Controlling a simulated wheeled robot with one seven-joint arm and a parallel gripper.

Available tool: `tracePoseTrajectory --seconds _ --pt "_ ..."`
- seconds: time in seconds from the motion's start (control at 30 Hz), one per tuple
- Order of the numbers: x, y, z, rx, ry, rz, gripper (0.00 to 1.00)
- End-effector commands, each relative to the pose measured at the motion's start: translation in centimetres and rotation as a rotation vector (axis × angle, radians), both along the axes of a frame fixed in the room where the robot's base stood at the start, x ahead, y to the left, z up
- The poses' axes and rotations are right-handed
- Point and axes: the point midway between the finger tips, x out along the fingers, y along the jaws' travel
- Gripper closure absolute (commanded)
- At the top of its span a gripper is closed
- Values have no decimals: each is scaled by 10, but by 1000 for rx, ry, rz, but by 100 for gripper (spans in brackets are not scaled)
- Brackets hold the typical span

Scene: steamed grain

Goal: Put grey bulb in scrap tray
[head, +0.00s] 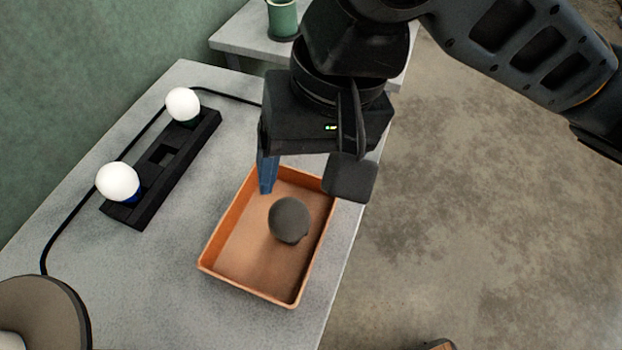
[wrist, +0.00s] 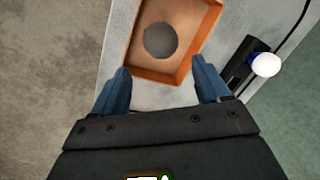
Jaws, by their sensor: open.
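The grey bulb (head: 289,220) lies inside the orange scrap tray (head: 216,238), toward its right side. In the wrist view the grey bulb (wrist: 160,41) sits inside the tray (wrist: 158,77), beyond my fingertips. My gripper (wrist: 162,80) is open and empty, with its blue fingers spread apart. In the head view one blue finger of my gripper (head: 268,185) shows above the far end of the tray; the other finger is hidden by the wrist. The gripper does not touch the bulb.
A black socket strip (head: 150,190) with two white bulbs (head: 118,182) stands left of the tray, with an empty socket between them. A black cable runs along the table (head: 190,270). A green cup (head: 282,18) stands on a table behind. A lamp shade (head: 40,312) is at lower left.

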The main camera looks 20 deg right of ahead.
Motion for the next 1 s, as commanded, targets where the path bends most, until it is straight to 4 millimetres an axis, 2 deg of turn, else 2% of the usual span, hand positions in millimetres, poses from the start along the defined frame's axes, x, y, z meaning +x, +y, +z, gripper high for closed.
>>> tracePoseTrajectory --seconds 0.27,0.37,0.47,0.57,0.7,0.83,1.0 --pt "0 0 2 2 1 1 25" --pt "-1 10 4 43 -5 10 25" --pt "-2 38 10 165 -23 36 25" --pt "-3 77 25 353 -62 63 25" --pt "1 124 55 638 -148 69 25" --pt "9 148 83 865 -245 33 25" --pt "25 156 107 1092 -394 -73 25"
